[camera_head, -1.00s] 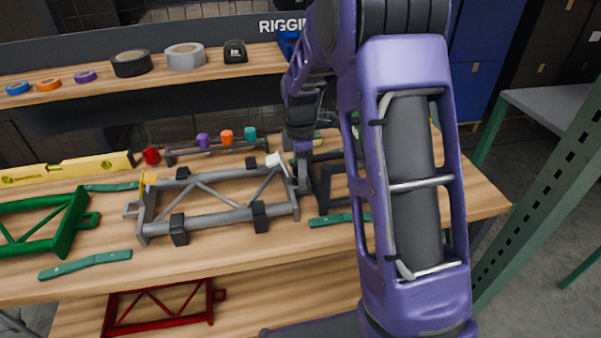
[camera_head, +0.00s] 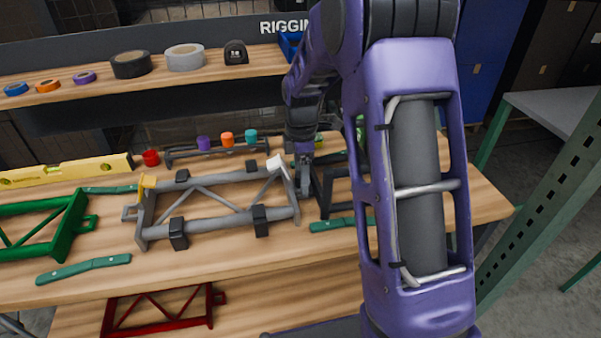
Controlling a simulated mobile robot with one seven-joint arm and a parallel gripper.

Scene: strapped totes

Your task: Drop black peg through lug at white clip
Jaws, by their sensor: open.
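The white clip (camera_head: 276,164) sits at the upper right end of the grey truss frame (camera_head: 205,217), which lies on the workbench. A yellow clip (camera_head: 147,183) is at the frame's left end. My gripper (camera_head: 305,188) points down just right of the white clip, beside the frame's right end and close to a black frame (camera_head: 334,188). It is small in view; its jaws are open. I cannot make out a black peg, and the lug at the white clip is partly hidden by my gripper.
My purple arm blocks the bench's right side.

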